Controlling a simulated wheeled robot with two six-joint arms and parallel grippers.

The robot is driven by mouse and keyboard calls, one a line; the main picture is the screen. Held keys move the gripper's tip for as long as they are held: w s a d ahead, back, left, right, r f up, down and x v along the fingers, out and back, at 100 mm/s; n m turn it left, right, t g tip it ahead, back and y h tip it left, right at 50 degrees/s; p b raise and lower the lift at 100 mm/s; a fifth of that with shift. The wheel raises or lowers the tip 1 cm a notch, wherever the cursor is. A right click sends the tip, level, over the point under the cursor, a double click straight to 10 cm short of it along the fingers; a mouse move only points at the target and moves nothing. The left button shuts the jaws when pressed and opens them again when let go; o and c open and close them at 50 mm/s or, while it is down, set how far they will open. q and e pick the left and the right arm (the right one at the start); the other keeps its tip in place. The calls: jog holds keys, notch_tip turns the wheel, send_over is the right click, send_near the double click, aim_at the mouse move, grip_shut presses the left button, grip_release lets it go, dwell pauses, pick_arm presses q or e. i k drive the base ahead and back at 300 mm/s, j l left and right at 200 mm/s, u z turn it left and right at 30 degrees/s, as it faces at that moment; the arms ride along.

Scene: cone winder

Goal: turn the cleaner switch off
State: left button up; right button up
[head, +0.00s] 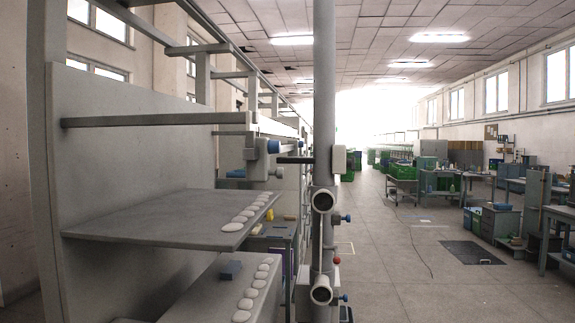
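I cannot tell for sure which part is the cleaner switch. A grey upright post (324,90) stands in the middle of the head view, at the end of the grey winding machine (140,140). A small pale box (339,160) sits on the post. Below it are two round open pipe ends, an upper one (324,201) and a lower one (321,289). A blue knob (346,218), a red knob (337,260) and a lower blue knob (343,297) stick out to the right. Neither of my grippers shows.
A grey shelf (150,215) with a row of pale discs juts from the machine, with a lower shelf (205,290) below it. The floor (400,285) right of the post is open. Workbenches (495,220) line the right side, and a dark floor plate (470,252) lies before them.

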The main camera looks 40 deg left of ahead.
aim_at(350, 164)
jog(key=i+l+u, duration=0.2)
jog(key=l+u, duration=0.25)
jog(key=l, duration=0.25)
jog(key=l+u, duration=0.5)
jog(key=l, duration=0.2)
jog(key=l+u, duration=0.45)
jog(key=l, duration=0.3)
